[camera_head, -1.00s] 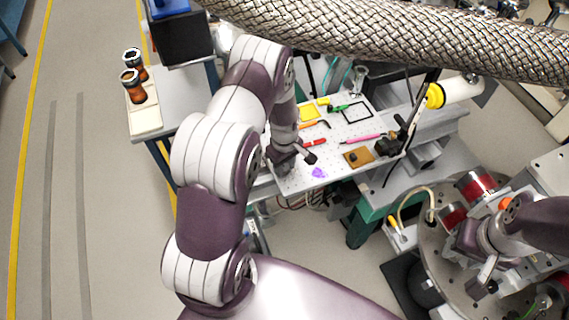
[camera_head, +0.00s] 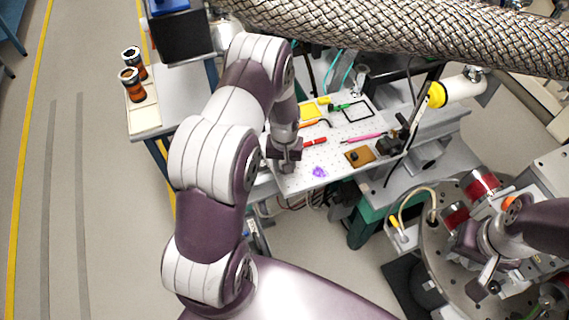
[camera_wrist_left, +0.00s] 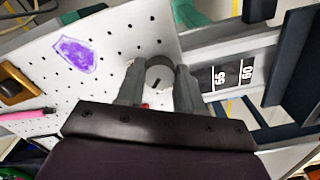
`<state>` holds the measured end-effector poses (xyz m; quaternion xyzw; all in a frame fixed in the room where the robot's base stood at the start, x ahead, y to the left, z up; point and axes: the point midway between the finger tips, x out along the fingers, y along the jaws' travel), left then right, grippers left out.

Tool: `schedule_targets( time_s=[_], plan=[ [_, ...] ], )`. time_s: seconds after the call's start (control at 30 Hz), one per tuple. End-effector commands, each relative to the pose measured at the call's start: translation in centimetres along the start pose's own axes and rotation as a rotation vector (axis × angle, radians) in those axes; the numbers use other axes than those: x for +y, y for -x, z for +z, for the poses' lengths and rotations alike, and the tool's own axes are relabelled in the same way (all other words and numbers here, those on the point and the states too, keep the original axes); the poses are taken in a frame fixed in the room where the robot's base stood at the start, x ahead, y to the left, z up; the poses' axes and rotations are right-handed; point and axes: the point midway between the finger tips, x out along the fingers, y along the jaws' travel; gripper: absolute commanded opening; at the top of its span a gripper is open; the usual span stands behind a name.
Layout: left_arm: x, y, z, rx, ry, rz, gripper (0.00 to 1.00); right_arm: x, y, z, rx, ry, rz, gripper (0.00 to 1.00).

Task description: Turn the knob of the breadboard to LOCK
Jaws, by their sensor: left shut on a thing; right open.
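The breadboard (camera_head: 340,129) is a white perforated plate on the bench in the head view, and it also fills the left part of the left wrist view (camera_wrist_left: 110,40). The knob (camera_wrist_left: 159,74) is a small round grey piece with a dark slot, at the plate's edge. My left gripper (camera_head: 286,166) is shut on the knob, with one finger (camera_wrist_left: 132,82) on each side of it. I see no LOCK mark; the fingers and wrist hide part of the surroundings. My right gripper (camera_head: 487,284) is open and empty at the lower right, away from the breadboard.
Loose tools, a purple patch (camera_head: 319,172) and a brown block (camera_head: 359,156) are on the plate. A black strip marked 55 and 60 (camera_wrist_left: 233,75) lies beside the knob. A braided hose (camera_head: 400,38) crosses above. A round metal stage stands at the lower right.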

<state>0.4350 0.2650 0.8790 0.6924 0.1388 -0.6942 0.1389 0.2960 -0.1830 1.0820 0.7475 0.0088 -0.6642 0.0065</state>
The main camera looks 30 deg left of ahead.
Motion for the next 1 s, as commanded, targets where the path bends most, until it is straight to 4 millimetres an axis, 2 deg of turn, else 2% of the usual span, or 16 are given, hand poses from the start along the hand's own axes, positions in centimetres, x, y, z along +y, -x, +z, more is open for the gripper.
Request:
schedule_targets(
  time_s=[0.6,1.0],
  plan=[
    [0.00,0.27,-0.45,0.012,-0.553,-0.001,0.06,0.00,-0.55,0.07,0.000,0.000,0.000,0.43],
    [-0.01,0.32,-0.51,0.014,-0.758,-0.003,0.06,0.00,-0.69,0.08,0.000,0.000,0.000,0.43]
  ],
)
